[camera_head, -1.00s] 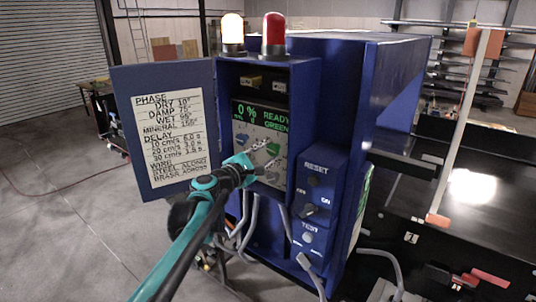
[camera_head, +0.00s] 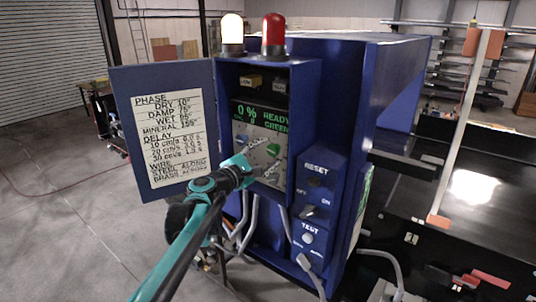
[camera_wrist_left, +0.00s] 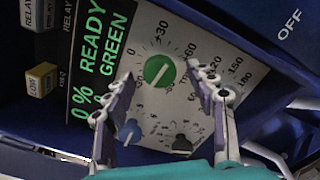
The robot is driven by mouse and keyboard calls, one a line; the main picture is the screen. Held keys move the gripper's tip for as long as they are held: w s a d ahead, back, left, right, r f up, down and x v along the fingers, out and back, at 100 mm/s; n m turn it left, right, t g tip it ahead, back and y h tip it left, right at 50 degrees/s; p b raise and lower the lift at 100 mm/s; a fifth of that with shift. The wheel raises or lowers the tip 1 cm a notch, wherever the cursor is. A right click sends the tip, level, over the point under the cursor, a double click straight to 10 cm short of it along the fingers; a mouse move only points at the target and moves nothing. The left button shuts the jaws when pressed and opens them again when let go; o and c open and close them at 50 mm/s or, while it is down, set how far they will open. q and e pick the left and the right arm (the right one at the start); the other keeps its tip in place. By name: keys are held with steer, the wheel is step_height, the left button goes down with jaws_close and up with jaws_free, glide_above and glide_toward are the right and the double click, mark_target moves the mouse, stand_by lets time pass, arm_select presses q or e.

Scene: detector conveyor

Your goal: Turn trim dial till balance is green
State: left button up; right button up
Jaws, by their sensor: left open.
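The green dial (camera_head: 273,150), which I take for the trim dial, sits on the grey panel inside the blue cabinet. In the left wrist view the green dial (camera_wrist_left: 158,70) has a pale slot and a scale around it. My left gripper (camera_wrist_left: 160,74) is open, its fingertips on either side of the dial; contact cannot be told. In the head view the left gripper (camera_head: 275,165) is in front of the panel. The display (camera_head: 260,116) above reads 0 % and READY GREEN; it also shows in the wrist view (camera_wrist_left: 100,55). My right gripper is not in view.
The open cabinet door (camera_head: 125,90) stands to the left. RESET and TEST controls (camera_head: 310,210) are lower right. Lamps (camera_head: 273,35) stand on top; cables hang below.

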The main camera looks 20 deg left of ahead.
arm_select(q)
steer(key=v, duration=1.1)
steer(key=shift+s+f, duration=0.1)
steer(key=shift+s, duration=0.05)
steer(key=s+d+f+m+g+b, duration=0.2)
steer(key=s+d+f+m+b, duration=0.25)
steer(key=f, duration=0.45)
steer(key=s+d+f+m+g+b, duration=0.25)
steer(key=f+b, duration=0.25)
steer(key=f, duration=0.5)
steer(key=s+d+f+m+g+b, duration=0.2)
steer(key=s+d+f+m+b, duration=0.25)
steer(key=f, duration=0.45)
steer(key=s+a+f+m+g+y+b, duration=0.1)
steer(key=s+f+m+y+b, duration=0.1)
steer(key=f, duration=0.6)
steer(key=s+a+f+m+g+y+b, duration=0.1)
steer(key=s+f+m+b, duration=0.3)
steer(key=f, duration=0.5)
steer(key=s+a+f+m+g+y+b, duration=0.1)
steer(key=s+a+f+m+y+b, duration=0.1)
steer(key=s+f+b, duration=0.5)
steer(key=shift+f+m+y, duration=0.6)
steer(key=shift+f+m, duration=0.2)
steer(key=shift+m, duration=0.05)
steer(key=shift+c, duration=0.2)
